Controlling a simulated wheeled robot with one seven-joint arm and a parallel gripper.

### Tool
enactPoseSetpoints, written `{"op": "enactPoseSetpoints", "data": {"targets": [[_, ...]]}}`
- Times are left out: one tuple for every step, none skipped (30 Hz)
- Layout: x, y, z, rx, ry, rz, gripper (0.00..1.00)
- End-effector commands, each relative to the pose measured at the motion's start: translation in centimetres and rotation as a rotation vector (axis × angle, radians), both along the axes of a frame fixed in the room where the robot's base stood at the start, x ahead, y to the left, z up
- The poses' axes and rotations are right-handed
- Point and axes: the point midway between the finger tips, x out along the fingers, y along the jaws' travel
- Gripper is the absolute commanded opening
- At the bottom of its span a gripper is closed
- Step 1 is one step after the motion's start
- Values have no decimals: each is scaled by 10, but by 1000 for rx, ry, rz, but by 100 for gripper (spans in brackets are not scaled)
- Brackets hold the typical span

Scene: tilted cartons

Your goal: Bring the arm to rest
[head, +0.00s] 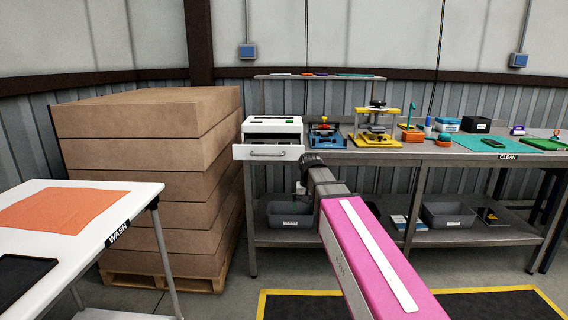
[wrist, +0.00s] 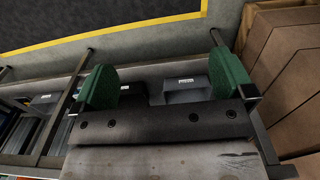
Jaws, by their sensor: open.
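My arm, with a pink link (head: 370,260), reaches forward from the lower right of the head view toward the steel workbench (head: 400,156). In the head view the end of the arm is in front of the bench's left part, and the fingers are hidden or too small to make out. In the wrist view my gripper (wrist: 166,84) shows two green fingers spread wide apart with nothing between them. Part of the bench and its lower shelf show behind and below the fingers.
A white table (head: 150,205) marked WASH stands at left. Stacked brown cartons (head: 150,150) stand on a pallet beside the bench. A white drawer unit (head: 270,138) with its drawer out, a blue fixture (head: 327,137) and a yellow press (head: 375,122) stand on the bench. Grey bins sit below.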

Motion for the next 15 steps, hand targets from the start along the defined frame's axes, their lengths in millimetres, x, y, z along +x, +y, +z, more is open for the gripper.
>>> {"op": "enactPoseSetpoints", "data": {"targets": [[-12, -9, -20, -1, 4, 0, 100], [-17, -13, -30, -1, 4, 1, 100], [-23, -19, -44, -1, 4, 1, 100], [-28, -24, -54, 0, 3, 1, 100], [-33, -28, -64, -1, 4, 3, 100], [-39, -33, -76, 0, 3, 5, 100], [-45, -37, -86, 0, 4, 5, 100], [-50, -42, -95, 0, 3, 5, 100], [-58, -47, -107, 0, 4, 6, 100], [-64, -51, -116, 0, 3, 7, 100], [-70, -55, -125, 0, 4, 8, 100], [-78, -60, -136, 0, 3, 9, 100], [-84, -64, -144, 0, 3, 9, 100], [-91, -67, -152, 0, 2, 10, 100], [-99, -72, -162, 0, 2, 12, 100]]}}
